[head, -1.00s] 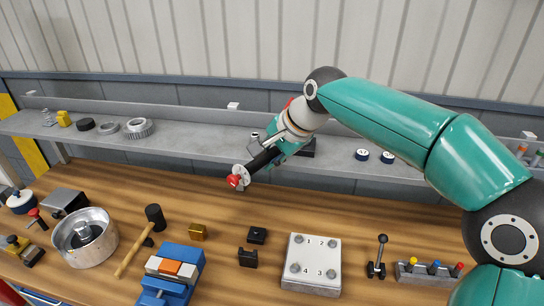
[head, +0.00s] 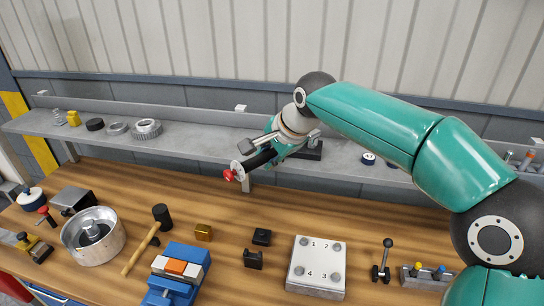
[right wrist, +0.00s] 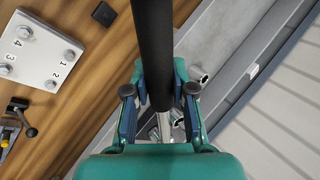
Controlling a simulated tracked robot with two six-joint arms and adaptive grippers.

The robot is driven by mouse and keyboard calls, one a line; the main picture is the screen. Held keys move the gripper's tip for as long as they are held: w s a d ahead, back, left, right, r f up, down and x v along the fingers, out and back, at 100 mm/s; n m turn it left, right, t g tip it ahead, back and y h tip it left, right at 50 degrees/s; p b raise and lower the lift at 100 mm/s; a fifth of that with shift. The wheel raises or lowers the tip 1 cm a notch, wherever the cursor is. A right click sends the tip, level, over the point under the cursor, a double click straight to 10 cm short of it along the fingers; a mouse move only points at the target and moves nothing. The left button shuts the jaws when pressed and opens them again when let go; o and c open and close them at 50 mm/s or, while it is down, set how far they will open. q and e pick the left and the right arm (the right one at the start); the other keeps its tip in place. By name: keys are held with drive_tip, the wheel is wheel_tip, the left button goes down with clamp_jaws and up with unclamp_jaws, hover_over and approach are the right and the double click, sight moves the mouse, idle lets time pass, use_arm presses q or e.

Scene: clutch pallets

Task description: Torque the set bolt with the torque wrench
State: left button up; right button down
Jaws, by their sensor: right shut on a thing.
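My right gripper (head: 274,150) is shut on the black handle of the torque wrench (head: 262,160), above the back of the bench near the shelf. The handle's red end (head: 229,175) points down and left. In the right wrist view, the black handle (right wrist: 154,45) runs up between the fingers (right wrist: 160,98), with a silver shaft (right wrist: 165,126) below. The pale plate (head: 317,258) lies on the bench, with bolts beside the numbers 1 to 4; it also shows in the right wrist view (right wrist: 36,52). I cannot tell which is the set bolt. The wrench is apart from the plate. My left gripper is out of view.
Small dark blocks (head: 253,259) lie left of the plate. A lever (head: 386,255) and a peg rack (head: 420,276) stand right. The grey shelf (head: 200,143) runs behind.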

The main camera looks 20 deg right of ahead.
drive_tip(key=shift+w+a+r, duration=0.2)
drive_tip(key=shift+w, duration=0.05)
drive_tip(key=shift+w, duration=0.2)
drive_tip(key=shift+s+f, duration=0.15)
drive_tip(key=shift+s, duration=0.25)
idle(0.3)
drive_tip(key=shift+d+r, duration=0.1)
drive_tip(key=shift+r, duration=2.4)
